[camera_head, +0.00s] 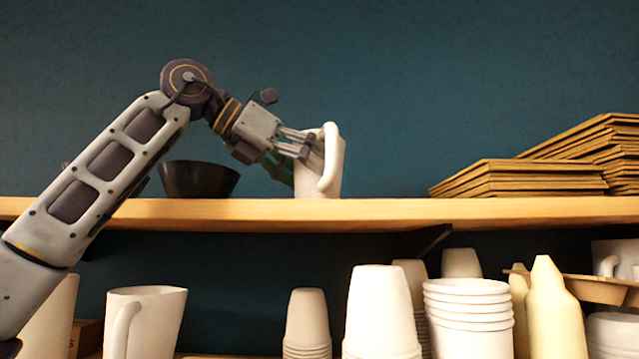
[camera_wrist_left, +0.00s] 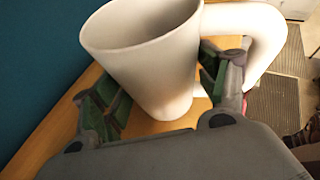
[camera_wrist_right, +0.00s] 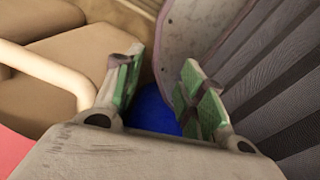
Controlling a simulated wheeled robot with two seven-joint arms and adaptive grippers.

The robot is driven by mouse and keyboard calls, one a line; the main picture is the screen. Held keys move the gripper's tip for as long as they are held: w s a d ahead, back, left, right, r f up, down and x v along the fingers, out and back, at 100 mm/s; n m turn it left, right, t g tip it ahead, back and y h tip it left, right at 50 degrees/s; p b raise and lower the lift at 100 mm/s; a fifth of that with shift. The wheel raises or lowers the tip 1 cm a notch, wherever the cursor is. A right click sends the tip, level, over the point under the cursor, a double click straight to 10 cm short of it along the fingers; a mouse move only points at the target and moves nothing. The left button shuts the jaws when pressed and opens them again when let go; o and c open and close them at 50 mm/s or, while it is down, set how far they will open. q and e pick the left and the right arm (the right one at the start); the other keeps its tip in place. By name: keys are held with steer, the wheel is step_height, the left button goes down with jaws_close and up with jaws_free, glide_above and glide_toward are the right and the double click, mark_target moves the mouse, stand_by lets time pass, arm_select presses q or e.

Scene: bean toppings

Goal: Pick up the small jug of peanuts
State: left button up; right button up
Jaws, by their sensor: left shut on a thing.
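A small white jug (camera_head: 318,185) with a large handle stands upright on the upper wooden shelf in the head view. Its base is at the shelf's top edge; I cannot tell whether it is slightly lifted. My left gripper (camera_head: 305,148) is shut on the jug's body, near the handle. In the left wrist view the jug (camera_wrist_left: 155,65) sits between the two green-padded fingers, with the handle to the right. I see no peanuts in the visible part of its inside. My right gripper (camera_wrist_right: 155,85) is open and empty, away from the shelves.
A dark bowl (camera_head: 199,180) stands on the upper shelf (camera_head: 380,210) left of the jug. Stacked cardboard sheets (camera_head: 520,180) lie at the right, with free shelf between. The lower shelf holds a larger white jug (camera_head: 160,318), stacked cups (camera_head: 468,315) and a cream bottle (camera_head: 553,312).

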arm_select(q)
steer(key=c, duration=0.3)
steer(key=shift+r, duration=0.2)
steer(key=shift+s+r, duration=0.15)
steer(key=shift+r, duration=3.2)
steer(key=s+b, duration=0.5)
steer(key=s, duration=1.4)
steer(key=shift+s+b, duration=0.3)
steer(key=shift+s, duration=0.05)
